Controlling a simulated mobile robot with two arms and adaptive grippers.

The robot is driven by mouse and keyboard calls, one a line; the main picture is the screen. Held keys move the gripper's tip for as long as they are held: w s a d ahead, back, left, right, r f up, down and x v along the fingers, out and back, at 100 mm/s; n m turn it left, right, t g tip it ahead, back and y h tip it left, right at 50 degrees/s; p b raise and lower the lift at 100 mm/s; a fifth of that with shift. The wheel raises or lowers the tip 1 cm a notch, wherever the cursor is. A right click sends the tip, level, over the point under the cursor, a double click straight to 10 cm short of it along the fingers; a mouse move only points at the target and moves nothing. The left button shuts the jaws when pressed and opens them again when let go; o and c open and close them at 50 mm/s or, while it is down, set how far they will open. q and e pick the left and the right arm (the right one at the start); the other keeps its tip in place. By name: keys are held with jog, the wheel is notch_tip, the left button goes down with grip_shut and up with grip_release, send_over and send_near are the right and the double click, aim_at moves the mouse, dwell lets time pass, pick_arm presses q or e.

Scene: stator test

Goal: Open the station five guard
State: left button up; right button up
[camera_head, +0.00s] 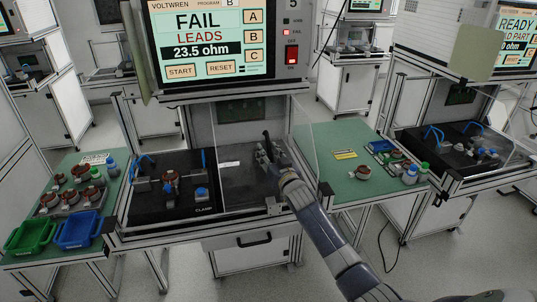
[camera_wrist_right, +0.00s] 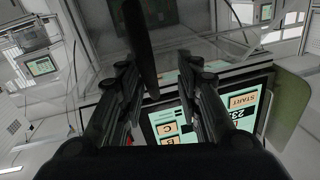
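The station five guard (camera_head: 236,190) is a clear panel that shows over the right part of the station below the FAIL screen. A black upright bar, seemingly its handle (camera_head: 266,137), stands at my right gripper (camera_head: 264,152). In the right wrist view, this dark bar (camera_wrist_right: 140,45) shows between the spread fingers of the right gripper (camera_wrist_right: 158,65), nearer the left finger. The gripper looks open; whether it touches the bar is hard to tell. My left gripper is in neither view.
The screen (camera_head: 210,40) reads FAIL LEADS, 23.5 ohm. A black fixture (camera_head: 150,207) with a stator (camera_head: 170,180) stands on the station's left. Green side tables hold a blue bin (camera_head: 78,230), a green bin (camera_head: 30,232) and parts. Another station (camera_head: 465,150) is at right.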

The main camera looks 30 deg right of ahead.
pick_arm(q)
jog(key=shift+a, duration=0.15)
pick_arm(e)
jog(key=s+a, duration=0.1)
jog(key=s, duration=1.1)
jog(key=shift+a, duration=0.3)
